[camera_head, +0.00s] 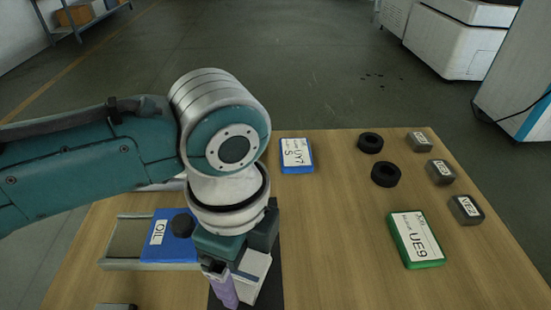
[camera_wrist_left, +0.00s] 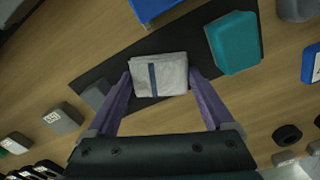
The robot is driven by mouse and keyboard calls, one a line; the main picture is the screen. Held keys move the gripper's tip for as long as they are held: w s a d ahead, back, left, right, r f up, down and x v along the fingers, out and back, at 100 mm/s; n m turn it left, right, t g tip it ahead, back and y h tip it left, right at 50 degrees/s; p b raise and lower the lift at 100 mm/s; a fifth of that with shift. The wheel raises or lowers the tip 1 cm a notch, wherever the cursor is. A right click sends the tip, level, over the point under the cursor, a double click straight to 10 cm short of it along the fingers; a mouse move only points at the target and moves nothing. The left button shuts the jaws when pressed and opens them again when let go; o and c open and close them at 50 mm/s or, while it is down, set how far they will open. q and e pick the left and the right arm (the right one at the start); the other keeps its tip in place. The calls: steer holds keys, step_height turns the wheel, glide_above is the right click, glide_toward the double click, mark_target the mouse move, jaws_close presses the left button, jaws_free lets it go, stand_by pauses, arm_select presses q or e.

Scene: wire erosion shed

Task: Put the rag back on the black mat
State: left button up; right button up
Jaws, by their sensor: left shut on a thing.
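The rag (camera_wrist_left: 160,75) is a folded pale grey cloth with a dark stripe. It sits between the two purple fingers of my left gripper (camera_head: 229,287), which is shut on it. In the head view the rag (camera_head: 252,277) shows partly behind the gripper. The black mat (camera_head: 271,292) is a dark strip on the table, mostly hidden by my arm in the head view. In the left wrist view the mat (camera_wrist_left: 185,45) lies beneath the rag. I cannot tell whether the rag touches it. My right gripper is not in view.
A blue OIL box (camera_head: 168,250) is in a metal tray (camera_head: 122,250) left of the gripper. A blue case (camera_head: 297,165), a green case (camera_head: 418,250), black rings (camera_head: 385,174) and several grey blocks (camera_head: 440,172) stand right. A teal block (camera_wrist_left: 235,43) is beside the rag.

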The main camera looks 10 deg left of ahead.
arm_select(q)
steer(key=shift+f, duration=0.15)
steer(key=o, duration=0.9)
